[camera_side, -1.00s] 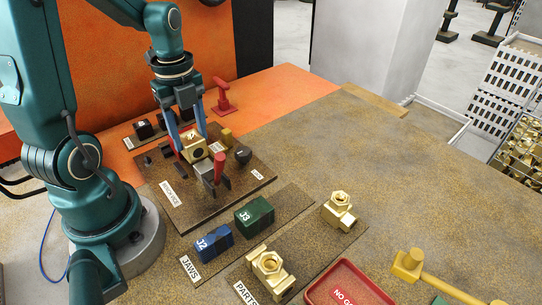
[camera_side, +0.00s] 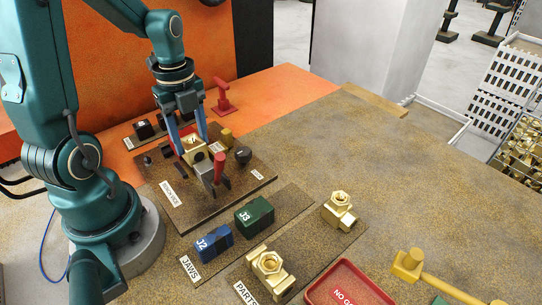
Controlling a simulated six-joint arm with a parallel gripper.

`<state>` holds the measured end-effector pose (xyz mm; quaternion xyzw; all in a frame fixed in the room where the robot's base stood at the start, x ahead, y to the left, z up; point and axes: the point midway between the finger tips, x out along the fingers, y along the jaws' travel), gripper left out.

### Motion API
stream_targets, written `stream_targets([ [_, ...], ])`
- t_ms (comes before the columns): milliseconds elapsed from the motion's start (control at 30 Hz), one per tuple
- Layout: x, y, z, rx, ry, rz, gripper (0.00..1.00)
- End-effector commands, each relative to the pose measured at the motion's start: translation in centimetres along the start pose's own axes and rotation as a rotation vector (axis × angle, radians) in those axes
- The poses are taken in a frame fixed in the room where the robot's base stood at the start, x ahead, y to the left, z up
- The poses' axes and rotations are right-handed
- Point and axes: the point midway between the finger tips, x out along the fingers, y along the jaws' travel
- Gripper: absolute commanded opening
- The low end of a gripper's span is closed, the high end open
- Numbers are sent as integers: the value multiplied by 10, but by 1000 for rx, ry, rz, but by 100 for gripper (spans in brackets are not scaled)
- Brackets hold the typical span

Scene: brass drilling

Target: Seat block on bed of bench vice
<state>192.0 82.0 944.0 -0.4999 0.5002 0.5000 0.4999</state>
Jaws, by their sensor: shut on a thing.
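My gripper (camera_side: 194,140) is shut on a brass block (camera_side: 191,147), which shows a dark round hole in its front face. It points downward and holds the block at the bench vice (camera_side: 207,171). The vice has grey and dark parts and a red upright handle (camera_side: 219,167). It stands on a brown board (camera_side: 172,212) with a label at its front left. The vice jaw hides the lower part of the block. I cannot tell whether the block touches the bed.
A blue block J2 (camera_side: 214,243) and a green block J3 (camera_side: 254,215) sit on the jaws strip. Brass fittings (camera_side: 269,268) lie on the parts strip, beside a red tray (camera_side: 345,287). A red clamp-like piece (camera_side: 223,98) stands behind. The table's right middle is clear.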

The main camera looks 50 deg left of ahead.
Motion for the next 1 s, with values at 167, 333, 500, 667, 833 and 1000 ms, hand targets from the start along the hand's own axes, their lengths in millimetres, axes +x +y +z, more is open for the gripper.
stream_targets([
  [167, 0, -1, 0, 0, -1, -2, 0],
  [333, 0, -1, 0, 0, -1, -2, 0],
  [500, 2, -1, 0, 0, -1, -1, 0],
  [667, 4, -1, 0, 0, -1, -2, 0],
  [833, 6, -1, 0, 0, -1, -1, 0],
  [1000, 8, -1, 0, 0, -1, -1, 0],
])
